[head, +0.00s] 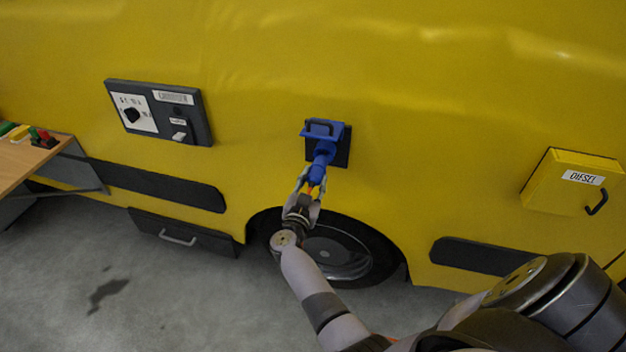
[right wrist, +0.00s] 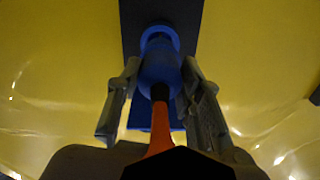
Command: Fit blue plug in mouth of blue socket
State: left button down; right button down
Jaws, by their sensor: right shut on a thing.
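The blue socket (head: 325,148) sits on a dark plate on the yellow vehicle side, its blue lid (head: 322,130) standing open above it. My right gripper (head: 311,181) is shut on the blue plug (head: 317,174), just below the socket. In the right wrist view the plug (right wrist: 160,72) is between the two fingers, with an orange cable (right wrist: 160,128) running back from it. The plug is in line with the socket and looks to meet its mouth; how deep it sits is hidden. My left gripper is out of view.
A dark control panel (head: 188,103) with a knob is left of the socket. A yellow DIESEL box (head: 560,190) juts out at right. A wheel (head: 335,252) is below. A wooden table (head: 22,162) stands at far left. The floor at lower left is clear.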

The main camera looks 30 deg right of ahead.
aim_at(319, 168)
jog(key=shift+r+p, duration=0.15)
jog(key=shift+p, duration=0.35)
dwell(0.8)
jog(key=shift+b+x, duration=0.75)
jog(key=shift+x, duration=2.1)
jog(key=c, duration=1)
grip_release()
jog(key=shift+c, duration=0.2)
jog(key=shift+s+a+f, duration=0.1)
jog(key=shift+f, duration=0.1)
